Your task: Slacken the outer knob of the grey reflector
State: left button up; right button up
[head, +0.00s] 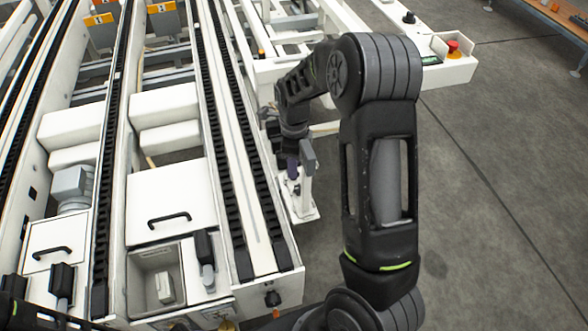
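My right arm reaches over the right side of the conveyor, and my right gripper (292,160) points down beside the frame. A grey finger block shows on its right side, and a small purple-grey part shows below the gripper. A white bracket (303,207) stands under it, with small dark and grey fittings at its top. I cannot make out the grey reflector or its outer knob there; the gripper and arm cover much of that spot. Whether the fingers are apart or closed on something is too small to tell. My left gripper is not in view.
The conveyor's black chain tracks (233,150) run along the left of the gripper. A white lid with a black handle (169,219) lies further left. A red emergency button (453,46) sits on a white box at upper right. Grey floor (500,200) is clear on the right.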

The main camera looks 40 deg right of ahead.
jog(key=shift+f, duration=1.25)
grip_shut()
